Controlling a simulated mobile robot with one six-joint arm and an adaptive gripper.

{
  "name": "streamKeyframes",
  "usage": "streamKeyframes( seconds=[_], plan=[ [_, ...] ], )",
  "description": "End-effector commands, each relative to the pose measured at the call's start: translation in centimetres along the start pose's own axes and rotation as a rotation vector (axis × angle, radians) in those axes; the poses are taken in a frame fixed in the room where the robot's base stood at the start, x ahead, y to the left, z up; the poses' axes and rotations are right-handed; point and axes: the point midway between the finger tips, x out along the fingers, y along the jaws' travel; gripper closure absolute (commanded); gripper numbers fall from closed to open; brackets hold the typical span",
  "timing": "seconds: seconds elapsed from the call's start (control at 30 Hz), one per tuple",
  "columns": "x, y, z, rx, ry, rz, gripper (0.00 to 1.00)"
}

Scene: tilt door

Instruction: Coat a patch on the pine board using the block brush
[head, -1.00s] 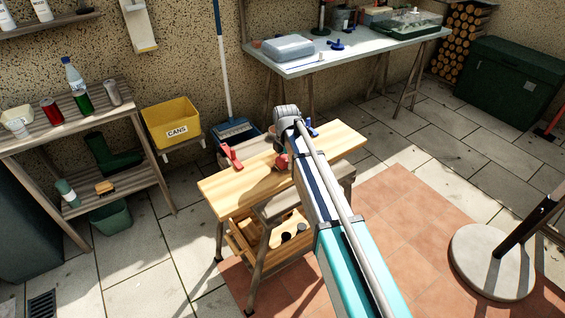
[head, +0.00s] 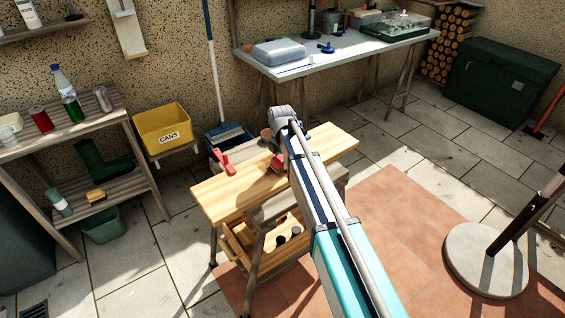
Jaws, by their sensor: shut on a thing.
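The pine board (head: 225,196) lies flat on a wooden workbench in the head view, its visible top pale and bare. My arm reaches from the lower right across the board, and its grey wrist (head: 282,115) is over the board's far edge. My gripper's fingers are hidden behind the arm, so I cannot see their hold. The block brush cannot be made out. A red clamp-like piece (head: 222,163) sits at the board's far left edge, and another red piece (head: 277,162) shows beside my arm.
A small brownish pot-like thing (head: 266,134) shows just left of my wrist. A yellow cans bin (head: 163,128) and a wooden shelf (head: 125,185) stand at the left. A long table (head: 345,52) is behind. A round pale base (head: 487,262) with a dark post stands at the right.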

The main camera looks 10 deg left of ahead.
Motion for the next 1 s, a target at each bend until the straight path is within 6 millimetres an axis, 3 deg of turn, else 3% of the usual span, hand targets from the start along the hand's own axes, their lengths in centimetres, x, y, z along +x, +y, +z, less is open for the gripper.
streamKeyframes(
  seconds=[0.57,1.0],
  plan=[
    [0.1,0.8,-0.2,-0.001,0.0,0.003,0.73],
    [0.0,0.6,-2.7,-0.002,0.002,0.002,0.73]
  ],
)
